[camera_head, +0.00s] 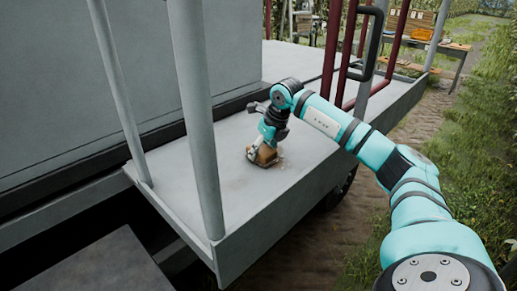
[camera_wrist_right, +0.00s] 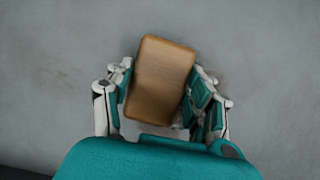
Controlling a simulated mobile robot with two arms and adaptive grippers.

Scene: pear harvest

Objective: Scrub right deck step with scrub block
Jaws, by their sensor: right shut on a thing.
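The scrub block (camera_head: 264,157) is a brown wooden block at the grey deck step (camera_head: 235,210) in the head view. My right gripper (camera_head: 262,147) reaches down over the step and is shut on the block. In the right wrist view the block (camera_wrist_right: 160,75) sits tilted between the two fingers of the gripper (camera_wrist_right: 162,95), with grey step surface (camera_wrist_right: 50,60) behind it. Faint brownish marks show on the surface near the block. Whether the block presses on the step is hard to tell. My left gripper is not in view.
Grey posts (camera_head: 197,120) rise at the step's left end. Dark red rails (camera_head: 331,50) and a black loop handle (camera_head: 373,45) stand behind the right arm. A table with boxes (camera_head: 440,45) is at the back right. Grass and a dirt path lie right of the step.

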